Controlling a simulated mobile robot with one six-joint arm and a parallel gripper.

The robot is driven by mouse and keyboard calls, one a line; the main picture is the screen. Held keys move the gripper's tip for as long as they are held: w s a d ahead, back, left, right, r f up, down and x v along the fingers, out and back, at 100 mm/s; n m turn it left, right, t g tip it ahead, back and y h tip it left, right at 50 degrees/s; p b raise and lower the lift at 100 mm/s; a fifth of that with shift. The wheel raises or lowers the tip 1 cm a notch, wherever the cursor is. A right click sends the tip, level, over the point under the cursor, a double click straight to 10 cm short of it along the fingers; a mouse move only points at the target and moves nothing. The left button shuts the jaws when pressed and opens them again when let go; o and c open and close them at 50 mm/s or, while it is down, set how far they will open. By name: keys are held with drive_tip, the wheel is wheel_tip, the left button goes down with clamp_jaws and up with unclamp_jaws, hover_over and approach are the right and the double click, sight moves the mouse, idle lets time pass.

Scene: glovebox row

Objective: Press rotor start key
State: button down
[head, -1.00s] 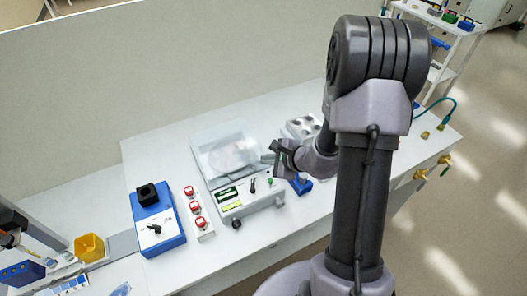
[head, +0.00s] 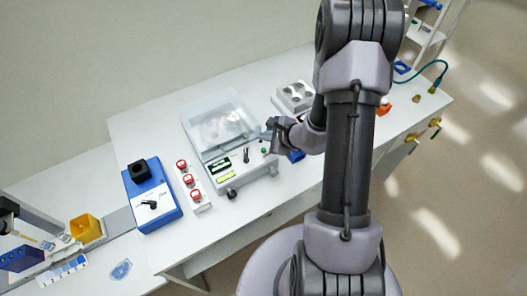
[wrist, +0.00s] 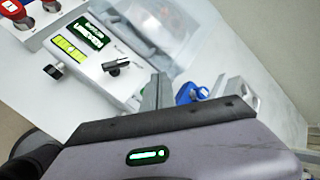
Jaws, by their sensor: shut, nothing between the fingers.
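The white bench device with a clear lid (head: 218,122) stands mid-table; a pale round shape shows under the lid. Its front panel holds a green display, a yellow-green label, a black lever switch (head: 246,155) and a small green key (head: 264,150). My gripper (head: 266,137) is shut and empty, just above and behind the green key in the head view. I cannot tell whether it touches the panel.
Left of the device are a strip of red buttons (head: 188,180) and a blue box with a black block (head: 155,203). A blue item (head: 296,156) lies close right of my gripper. A tray with round wells (head: 294,97) is behind it.

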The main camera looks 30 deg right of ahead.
sight(264, 150)
wheel_tip(264, 150, down, 4)
drive_tip(key=b, duration=0.3)
drive_tip(key=shift+f+b, duration=0.2)
drive_tip(key=shift+b, duration=0.2)
idle(1.5)
drive_tip(key=shift+f+b, duration=0.3)
drive_tip(key=shift+b, duration=0.2)
drive_tip(key=shift+f+b, duration=0.35)
drive_tip(key=shift+b, duration=0.2)
idle(0.5)
drive_tip(key=shift+r, duration=0.1)
drive_tip(key=shift+r+p, duration=0.4)
drive_tip(key=shift+r, duration=0.3)
